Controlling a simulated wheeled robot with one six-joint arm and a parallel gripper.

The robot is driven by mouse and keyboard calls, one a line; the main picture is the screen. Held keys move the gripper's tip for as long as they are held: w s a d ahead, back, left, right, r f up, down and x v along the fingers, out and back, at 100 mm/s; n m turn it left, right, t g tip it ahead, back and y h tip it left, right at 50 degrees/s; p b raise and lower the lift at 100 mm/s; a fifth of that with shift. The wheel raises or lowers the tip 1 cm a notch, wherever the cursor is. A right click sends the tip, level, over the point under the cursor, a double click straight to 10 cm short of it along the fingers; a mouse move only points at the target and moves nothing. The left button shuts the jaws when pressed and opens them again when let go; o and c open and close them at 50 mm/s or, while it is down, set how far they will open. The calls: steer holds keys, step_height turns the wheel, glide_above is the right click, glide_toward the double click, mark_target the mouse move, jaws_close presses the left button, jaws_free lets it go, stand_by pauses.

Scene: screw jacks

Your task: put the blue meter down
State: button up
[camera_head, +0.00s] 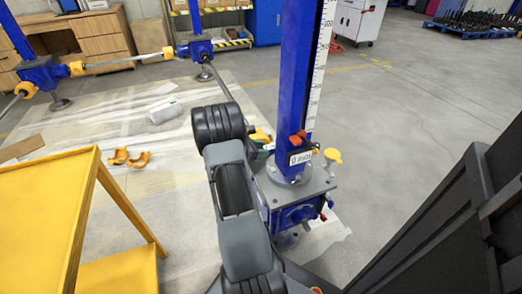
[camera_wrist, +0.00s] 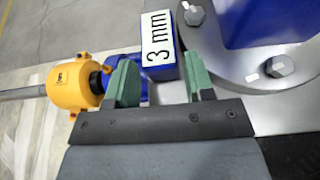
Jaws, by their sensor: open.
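The blue meter (camera_wrist: 163,66) is a small blue block with a white "3 mm" label on its face. In the wrist view it is at the upper middle, beside the grey round flange of the jack. My gripper (camera_wrist: 160,88) is open, with its green-padded fingers apart. The near end of the meter shows between the fingertips, and I cannot tell whether it touches either pad. In the head view my arm hides most of the gripper and I cannot make out the meter for sure.
A yellow coupling (camera_wrist: 75,86) on a shaft is left of the gripper. A yellow table (camera_head: 45,195) stands at left. Orange parts (camera_head: 130,158) lie on the floor. Open floor is at right.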

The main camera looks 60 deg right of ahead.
steer(key=p+v, duration=0.4)
steer(key=v, duration=0.8)
steer(key=s+a+r+m+t+y, duration=0.2)
steer(key=a+r+m+t+y, duration=0.1)
steer(key=a, duration=0.8)
steer(key=s+a+r+m+t+y, duration=0.2)
steer(key=a+r+m+t+y, duration=0.2)
steer(key=a, duration=0.7)
steer(key=s+a+r+m+t+y, duration=0.3)
steer(key=a+y, duration=0.1)
steer(key=a, duration=0.8)
steer(key=shift+r+m+t, duration=0.4)
steer(key=shift+a+r+p, duration=0.1)
steer(key=shift+r+p, duration=0.05)
steer(key=shift+p, duration=0.2)
steer(key=w+p+v, duration=0.2)
steer(key=p+v, duration=0.8)
steer(key=w+r+p+v, duration=0.1)
steer(key=w+p+v, duration=0.2)
steer(key=p+v, duration=0.8)
steer(key=w+r+p+v, duration=0.1)
steer(key=w+p+v, duration=0.2)
steer(key=p+v, duration=0.7)
steer(key=shift+s+a+r+t+p, duration=0.15)
steer(key=shift+s+r+t+p, duration=0.25)
steer(key=shift+r, duration=0.3)
steer(key=shift+c, duration=0.5)
